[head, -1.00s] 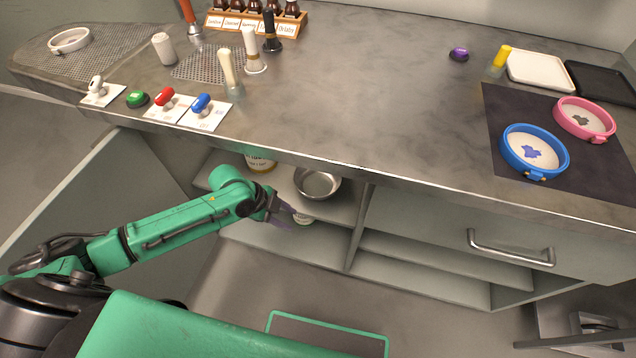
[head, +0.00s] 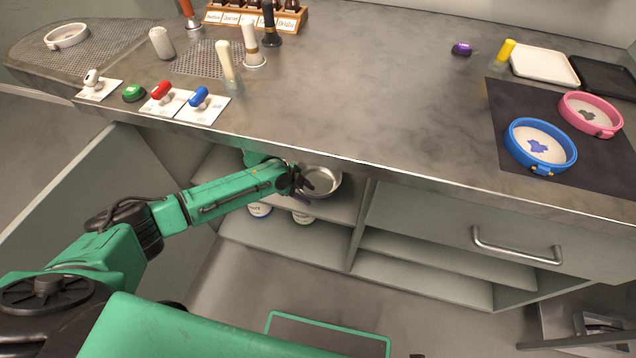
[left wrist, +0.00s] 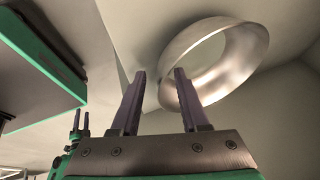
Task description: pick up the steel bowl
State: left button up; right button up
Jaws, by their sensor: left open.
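The steel bowl (head: 324,181) sits on the upper shelf inside the open cabinet under the counter, upright, its left side partly hidden by my gripper. My left gripper (head: 306,190) reaches into the cabinet at the bowl's left front side. In the left wrist view the bowl's rim and wall (left wrist: 197,75) lie just beyond the two fingers of the gripper (left wrist: 160,75). The fingers are apart and nothing is held between them. The right fingertip is very close to the bowl's wall; I cannot tell whether it touches.
The counter edge (head: 340,163) runs above the bowl. A drawer with a steel handle (head: 512,250) is to the right.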

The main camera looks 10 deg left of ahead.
pick_arm(q)
jog(key=shift+w+d+f, duration=0.15)
jog(key=shift+f, duration=0.25)
jog(key=shift+r, duration=0.1)
grip_shut()
dwell(1.0)
